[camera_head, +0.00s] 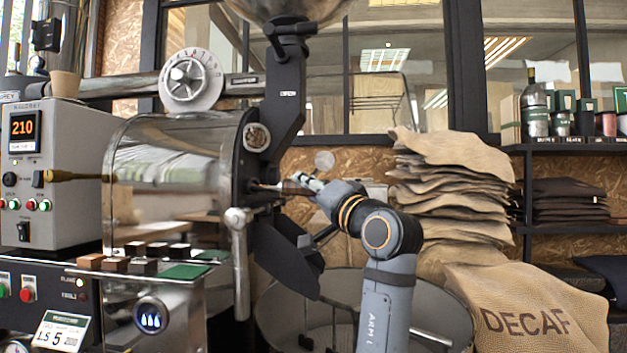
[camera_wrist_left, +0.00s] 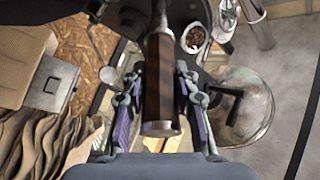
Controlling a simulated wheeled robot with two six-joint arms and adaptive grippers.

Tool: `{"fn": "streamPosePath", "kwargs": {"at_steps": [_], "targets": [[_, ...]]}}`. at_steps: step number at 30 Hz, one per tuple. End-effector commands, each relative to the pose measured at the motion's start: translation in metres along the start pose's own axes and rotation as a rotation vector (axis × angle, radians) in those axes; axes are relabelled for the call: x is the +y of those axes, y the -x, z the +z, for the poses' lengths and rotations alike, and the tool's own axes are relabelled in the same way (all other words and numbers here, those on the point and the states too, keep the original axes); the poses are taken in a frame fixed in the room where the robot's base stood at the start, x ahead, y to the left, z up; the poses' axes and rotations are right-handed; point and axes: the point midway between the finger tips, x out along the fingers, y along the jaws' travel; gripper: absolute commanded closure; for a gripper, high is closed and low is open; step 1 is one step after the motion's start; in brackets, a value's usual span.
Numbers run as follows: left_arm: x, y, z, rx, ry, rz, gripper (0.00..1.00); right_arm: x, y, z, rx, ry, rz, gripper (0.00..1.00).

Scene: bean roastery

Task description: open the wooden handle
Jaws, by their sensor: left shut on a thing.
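The wooden handle (camera_wrist_left: 158,80) is a dark brown bar with a metal end cap. It fills the middle of the left wrist view, between the two fingers of my left gripper (camera_wrist_left: 158,104). In the head view my left gripper (camera_head: 300,185) is at the front plate of the roaster drum (camera_head: 170,165), shut on the handle. There the fingers and wrist mostly hide the handle. My right gripper is not in view.
A metal lever (camera_head: 240,262) hangs left of my gripper. A dark chute (camera_head: 288,262) slopes below it, over a round cooling bin (camera_head: 440,312). Stacked burlap sacks (camera_head: 450,205) stand to the right, with a DECAF sack (camera_head: 530,305) in front.

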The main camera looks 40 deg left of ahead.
Motion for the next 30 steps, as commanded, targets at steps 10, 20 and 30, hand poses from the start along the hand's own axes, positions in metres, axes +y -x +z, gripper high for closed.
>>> {"fn": "streamPosePath", "kwargs": {"at_steps": [10, 20, 30], "targets": [[-0.001, 0.0, -0.001, 0.005, 0.0, -0.003, 1.0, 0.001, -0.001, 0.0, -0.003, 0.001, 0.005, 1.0], [-0.001, 0.0, -0.001, 0.004, 0.0, -0.002, 0.47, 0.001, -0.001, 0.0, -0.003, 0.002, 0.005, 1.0], [-0.022, -0.007, -0.019, 0.003, 0.003, -0.004, 0.47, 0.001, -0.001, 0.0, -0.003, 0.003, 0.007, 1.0]]}}
